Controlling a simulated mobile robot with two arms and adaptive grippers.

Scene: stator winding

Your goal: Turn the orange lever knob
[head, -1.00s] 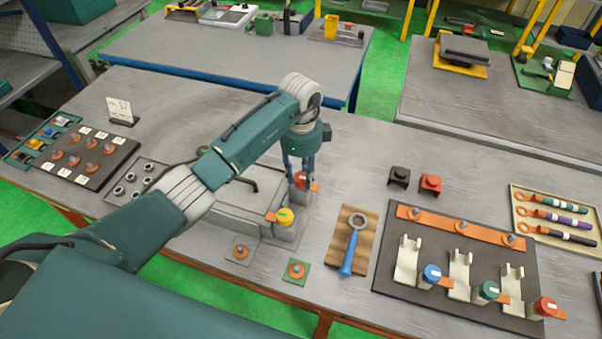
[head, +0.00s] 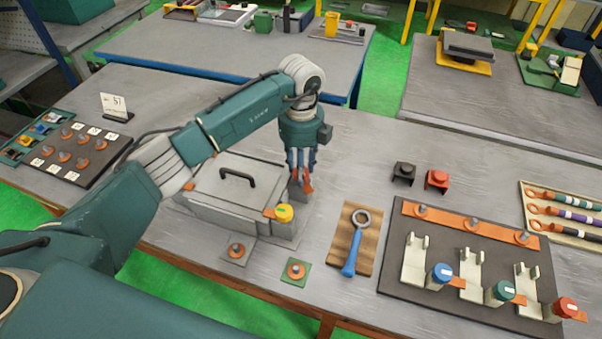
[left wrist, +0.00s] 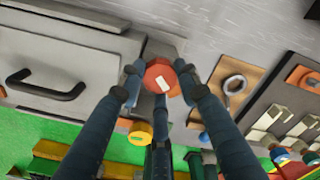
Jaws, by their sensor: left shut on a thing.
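The orange-red knob (left wrist: 157,72) with a white mark sits between the fingers in the left wrist view. In the head view its orange lever (head: 307,186) shows at the right side of the grey box, partly hidden by the fingers. My left gripper (head: 301,180) reaches down from above and is shut on this knob. The gripper also shows in the left wrist view (left wrist: 161,85), with its fingers around the knob. My right gripper is not in view.
The grey box (head: 215,190) with a black handle is left of the knob. A blue wrench (head: 350,262) lies on a wooden board to the right. A dark plate (head: 395,270) carries cream brackets and coloured knobs. Table behind my gripper is mostly clear.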

